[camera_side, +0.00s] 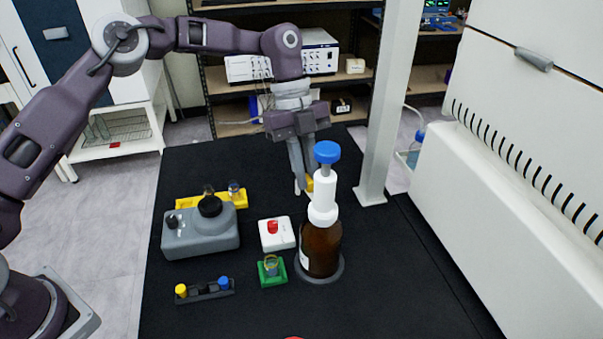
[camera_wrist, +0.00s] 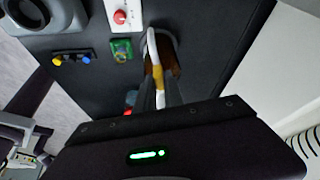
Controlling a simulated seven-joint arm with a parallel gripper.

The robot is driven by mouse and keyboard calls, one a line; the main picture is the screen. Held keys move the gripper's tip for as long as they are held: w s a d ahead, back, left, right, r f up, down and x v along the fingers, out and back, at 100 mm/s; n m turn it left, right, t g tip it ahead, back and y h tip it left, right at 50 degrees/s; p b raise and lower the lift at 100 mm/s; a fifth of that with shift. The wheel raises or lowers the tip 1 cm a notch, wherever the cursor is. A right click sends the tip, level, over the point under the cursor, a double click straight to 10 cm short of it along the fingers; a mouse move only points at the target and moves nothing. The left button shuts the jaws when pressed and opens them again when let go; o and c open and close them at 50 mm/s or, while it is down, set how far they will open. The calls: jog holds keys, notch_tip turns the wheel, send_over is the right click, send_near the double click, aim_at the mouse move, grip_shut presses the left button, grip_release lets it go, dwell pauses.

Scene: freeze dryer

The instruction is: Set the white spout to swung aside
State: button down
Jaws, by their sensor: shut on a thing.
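The brown bottle (camera_side: 320,250) stands upright in a grey round base, with a white dispenser head (camera_side: 322,195) and blue knob (camera_side: 327,152) on top. My gripper (camera_side: 304,186) reaches down behind and left of the dispenser head, with its fingers at the head's height. The jaws are shut on the white spout, which is mostly hidden by the fingers and head. A yellow patch shows at the fingertips. In the wrist view, my gripper (camera_wrist: 157,80) is beside the brown bottle (camera_wrist: 173,68), partly covering it.
Left of the bottle are a white box with a red knob (camera_side: 273,227), a green holder (camera_side: 272,272), a grey device (camera_side: 200,235), a yellow rack (camera_side: 186,199) and a small dark rack (camera_side: 206,290). A white post (camera_side: 385,110) and white machine (camera_side: 490,190) stand right.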

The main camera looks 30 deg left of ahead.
jog(key=shift+w+d+m, duration=0.1)
jog(key=shift+w+m, duration=0.1)
jog(key=shift+m, duration=0.2)
jog(key=c, duration=1.4)
grip_release()
jog(key=shift+c, duration=0.2)
jog(key=v, duration=0.7)
jog(key=shift+d+r, duration=0.1)
jog(key=shift+d, duration=0.05)
